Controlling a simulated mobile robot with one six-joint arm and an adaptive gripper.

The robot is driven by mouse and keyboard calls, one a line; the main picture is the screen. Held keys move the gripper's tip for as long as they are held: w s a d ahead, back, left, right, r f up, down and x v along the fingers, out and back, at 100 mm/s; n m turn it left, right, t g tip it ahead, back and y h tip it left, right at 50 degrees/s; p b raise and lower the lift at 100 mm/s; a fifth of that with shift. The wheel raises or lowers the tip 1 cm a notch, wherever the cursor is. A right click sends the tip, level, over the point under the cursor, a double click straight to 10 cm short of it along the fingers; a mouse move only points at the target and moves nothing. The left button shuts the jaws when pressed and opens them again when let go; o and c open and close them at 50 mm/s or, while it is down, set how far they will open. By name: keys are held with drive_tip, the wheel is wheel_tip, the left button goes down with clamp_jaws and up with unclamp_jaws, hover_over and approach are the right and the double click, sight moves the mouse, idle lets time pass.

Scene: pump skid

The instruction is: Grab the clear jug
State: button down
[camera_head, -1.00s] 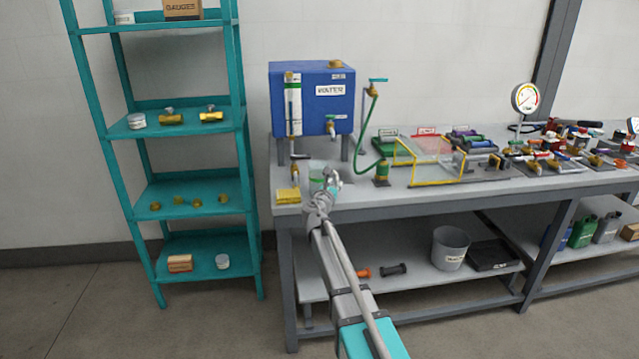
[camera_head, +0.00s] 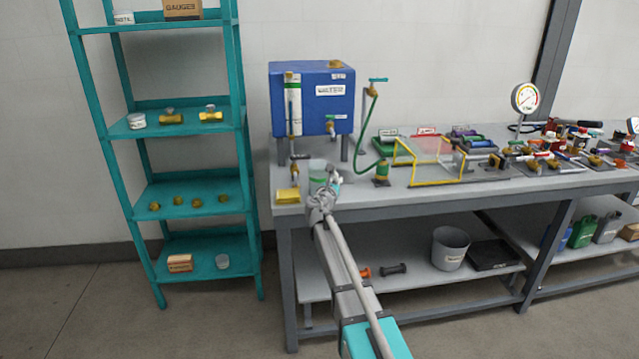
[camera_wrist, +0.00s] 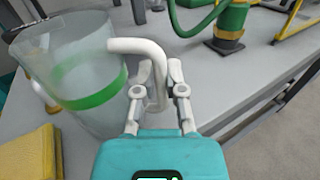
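The clear jug (camera_wrist: 85,75) has a green band and a pale handle (camera_wrist: 158,75). It fills the left of the wrist view. In the head view the jug (camera_head: 317,168) stands at the bench's left end, in front of the blue water tank, partly behind my gripper (camera_head: 325,190). In the wrist view the fingers of my gripper (camera_wrist: 158,80) lie close against both sides of the handle and look shut on it. The jug's base appears to be on the bench top.
The blue tank (camera_head: 312,98) stands behind the jug. A yellow block (camera_wrist: 32,155) lies left of the jug. A green hose (camera_head: 369,140) and its yellow-and-green fitting (camera_wrist: 231,25) are to the right. The bench's front edge is close to my gripper.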

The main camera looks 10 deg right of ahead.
drive_tip(key=shift+r, duration=0.15)
idle(0.4)
drive_tip(key=shift+r+p, duration=0.9)
drive_tip(key=shift+p, duration=0.1)
drive_tip(key=s+r+p, duration=1.1)
drive_tip(key=s, duration=0.3)
drive_tip(key=shift+d, duration=0.25)
